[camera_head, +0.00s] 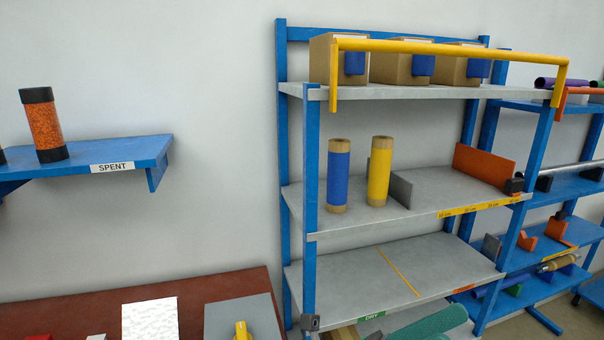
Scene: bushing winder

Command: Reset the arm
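The task names only my arm, and neither the arm nor my gripper can be made out in the head view. Whether the gripper is open or shut, and whether it holds anything, is not shown.
A blue-framed shelf rack (311,160) holds a blue roll (338,178), a yellow roll (379,175) and cardboard boxes (405,68) behind a yellow bar (450,50). A blue wall shelf (120,153) marked SPENT bears an orange cylinder (44,125). A brown table (60,318) stands below.

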